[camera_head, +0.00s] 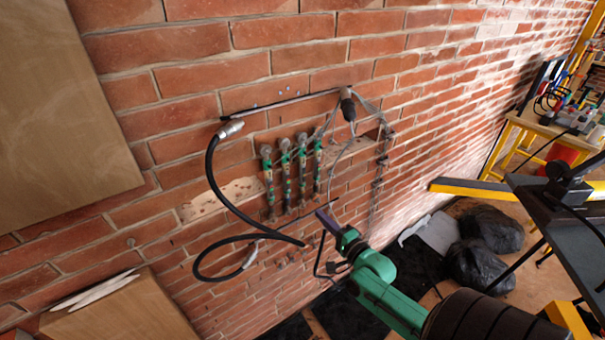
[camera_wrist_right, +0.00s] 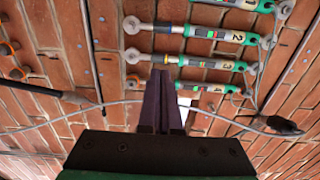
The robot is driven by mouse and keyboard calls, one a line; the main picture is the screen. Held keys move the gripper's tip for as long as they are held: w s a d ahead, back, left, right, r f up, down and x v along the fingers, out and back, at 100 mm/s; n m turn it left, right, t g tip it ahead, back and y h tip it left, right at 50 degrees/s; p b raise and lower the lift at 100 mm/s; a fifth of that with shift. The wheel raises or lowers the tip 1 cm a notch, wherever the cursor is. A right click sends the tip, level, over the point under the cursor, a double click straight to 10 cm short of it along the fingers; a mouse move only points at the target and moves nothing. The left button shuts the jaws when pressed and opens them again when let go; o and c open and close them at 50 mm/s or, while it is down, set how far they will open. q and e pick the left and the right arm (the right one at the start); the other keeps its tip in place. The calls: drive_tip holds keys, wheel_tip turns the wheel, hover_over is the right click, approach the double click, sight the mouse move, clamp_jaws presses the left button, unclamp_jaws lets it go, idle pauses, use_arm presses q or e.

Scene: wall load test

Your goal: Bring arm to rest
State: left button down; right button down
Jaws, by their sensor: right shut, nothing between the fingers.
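My right arm (camera_head: 385,302) is green and reaches in from the lower right in the head view. Its gripper (camera_head: 324,217) is shut and empty, close to the brick wall, just below and right of the wall-mounted cylinders (camera_head: 286,175). In the right wrist view the dark fingers of the right gripper (camera_wrist_right: 160,90) are together, pointing toward the cylinders marked 3 (camera_wrist_right: 208,62) and 4 (camera_wrist_right: 212,88). I cannot tell whether the fingertips touch anything. My left gripper does not show.
A black hose (camera_head: 215,180) loops on the wall left of the arm. Cables and a chain (camera_head: 378,175) hang at its right. Black bags (camera_head: 490,228), a yellow beam (camera_head: 470,188) and a workbench (camera_head: 555,125) stand at the right. A wooden box (camera_head: 125,315) is lower left.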

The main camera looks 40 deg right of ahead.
drive_tip(key=shift+f, duration=0.15)
drive_tip(key=s+a+f+n+g, duration=0.1)
drive_tip(key=s+f+n+g, duration=0.25)
drive_tip(key=f, duration=0.55)
drive_tip(key=s+a+f+n+g, duration=0.1)
drive_tip(key=s+f+n+g, duration=0.15)
drive_tip(key=s+f, duration=0.45)
drive_tip(key=s+a+f+n+g, duration=0.1)
drive_tip(key=s+f+n+g, duration=0.15)
drive_tip(key=f, duration=0.85)
drive_tip(key=s+a+f+n+g, duration=0.4)
drive_tip(key=s+f+n, duration=0.2)
drive_tip(key=s, duration=0.5)
drive_tip(key=s+a+f+n+g, duration=0.4)
drive_tip(key=s+f, duration=0.4)
drive_tip(key=s, duration=0.4)
drive_tip(key=shift+a+f+n, duration=0.3)
drive_tip(key=shift+a+n, duration=0.25)
drive_tip(key=shift+n, duration=0.6)
